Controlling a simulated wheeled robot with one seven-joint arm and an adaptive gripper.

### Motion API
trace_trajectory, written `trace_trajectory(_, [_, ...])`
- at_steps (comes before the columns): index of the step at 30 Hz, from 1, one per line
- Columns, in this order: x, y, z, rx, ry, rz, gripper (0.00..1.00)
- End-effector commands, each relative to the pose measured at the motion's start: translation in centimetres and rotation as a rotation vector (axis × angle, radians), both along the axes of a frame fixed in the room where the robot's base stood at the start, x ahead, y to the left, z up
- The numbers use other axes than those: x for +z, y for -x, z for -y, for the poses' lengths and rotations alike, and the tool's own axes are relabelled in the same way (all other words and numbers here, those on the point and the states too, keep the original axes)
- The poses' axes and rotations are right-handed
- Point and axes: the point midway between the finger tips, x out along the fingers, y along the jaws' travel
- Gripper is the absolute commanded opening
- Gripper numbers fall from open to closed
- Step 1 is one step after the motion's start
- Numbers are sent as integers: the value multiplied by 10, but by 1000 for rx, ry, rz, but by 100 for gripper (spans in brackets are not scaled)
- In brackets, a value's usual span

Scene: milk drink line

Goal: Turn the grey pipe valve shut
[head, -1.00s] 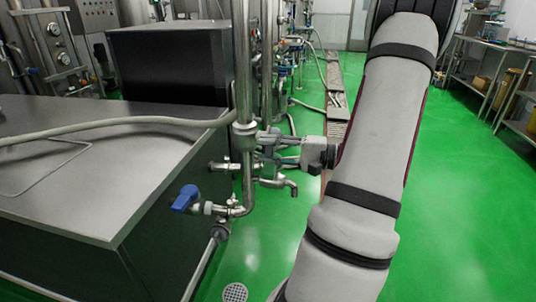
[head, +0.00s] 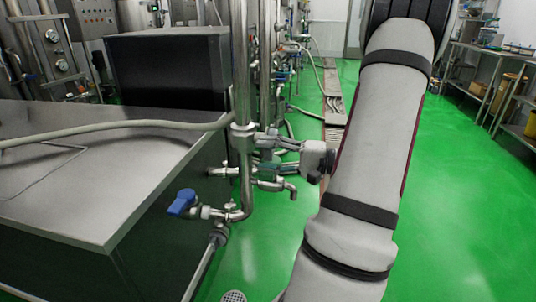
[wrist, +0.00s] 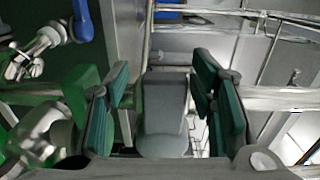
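The grey valve handle (wrist: 163,105) shows in the wrist view as a broad grey paddle between the two green finger pads. My gripper (wrist: 162,100) is open around it, with a visible gap on the left and a narrower one on the right. In the head view my gripper (head: 262,152) reaches leftward to the upright steel pipe (head: 241,90). There the fingers overlap the fittings, and I cannot make out the grey handle clearly. Whether a finger touches the handle cannot be told.
A blue-handled valve (head: 182,202) sits lower on the same pipework and shows in the wrist view (wrist: 82,20). A steel spout (head: 291,188) juts out below my gripper. A steel-topped tank (head: 75,200) fills the left.

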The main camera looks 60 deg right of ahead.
Motion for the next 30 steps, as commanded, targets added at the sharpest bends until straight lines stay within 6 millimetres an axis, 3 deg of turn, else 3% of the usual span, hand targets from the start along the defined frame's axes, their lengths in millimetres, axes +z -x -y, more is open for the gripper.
trace_trajectory(11, [2,6,4,-2,0,4,52])
trace_trajectory(24, [1,81,35,-3,0,3,52])
trace_trajectory(30, [1,104,44,-1,1,1,52])
